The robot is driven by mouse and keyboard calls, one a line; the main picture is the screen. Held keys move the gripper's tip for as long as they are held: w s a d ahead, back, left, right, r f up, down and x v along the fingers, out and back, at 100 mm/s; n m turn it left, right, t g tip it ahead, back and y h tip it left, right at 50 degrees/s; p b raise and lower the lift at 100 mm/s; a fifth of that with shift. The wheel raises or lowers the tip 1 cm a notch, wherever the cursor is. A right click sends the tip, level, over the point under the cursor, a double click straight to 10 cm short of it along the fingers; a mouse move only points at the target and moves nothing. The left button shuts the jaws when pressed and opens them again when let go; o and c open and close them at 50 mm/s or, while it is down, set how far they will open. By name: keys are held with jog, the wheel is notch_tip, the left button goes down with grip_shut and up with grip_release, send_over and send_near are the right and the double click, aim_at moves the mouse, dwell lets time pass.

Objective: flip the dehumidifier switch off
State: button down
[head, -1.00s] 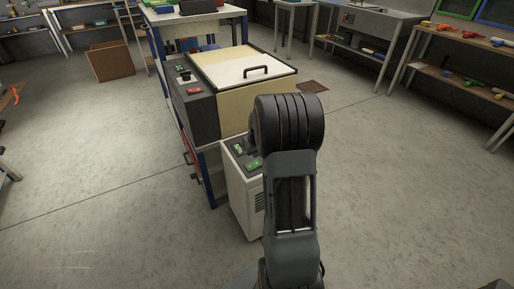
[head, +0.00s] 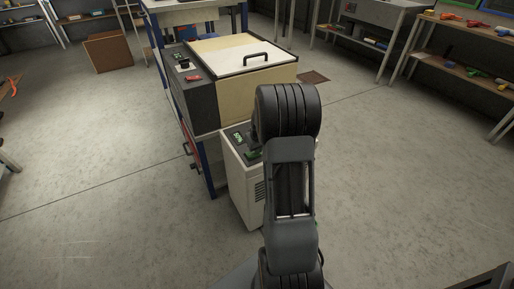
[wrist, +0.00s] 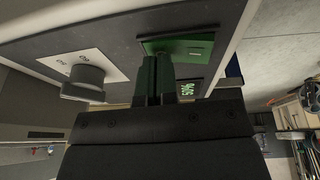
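The dehumidifier (head: 236,185) is a white cabinet with a dark top panel and side vents. It stands right of the blue-framed bench, partly hidden by my arm. A green display (head: 237,136) and a green switch plate (head: 252,155) show on its top. In the wrist view, the green switch plate (wrist: 195,45) is on the dark panel, with the lit display (wrist: 188,88) beside it and a grey knob (wrist: 85,80) on a white plate to the left. My gripper (wrist: 158,62) has its fingertips together at the green plate's edge; whether they touch the switch is unclear.
A larger machine with a cream lid (head: 235,53), a black handle and a red switch (head: 193,78) stands on the bench just behind the dehumidifier. Shelves (head: 460,65) line the right side. The floor (head: 90,160) at left is clear.

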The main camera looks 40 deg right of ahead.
jog(key=shift+a, duration=0.2)
jog(key=shift+w+a+r+p, duration=0.1)
jog(key=shift+a+r+p, duration=0.1)
jog(key=shift+a+p, duration=0.3)
jog(key=shift+a, duration=0.1)
jog(key=r+p, duration=0.2)
jog(key=r, duration=0.1)
jog(key=r+p, duration=0.1)
jog(key=shift+d+r, duration=0.25)
jog(key=shift+r, duration=0.1)
jog(key=s+d+r+p, duration=0.1)
jog(key=s+r, duration=0.2)
jog(key=r, duration=0.5)
jog(key=shift+d+r+p, duration=0.25)
jog(key=shift+r+p, duration=0.1)
jog(key=shift+p, duration=0.05)
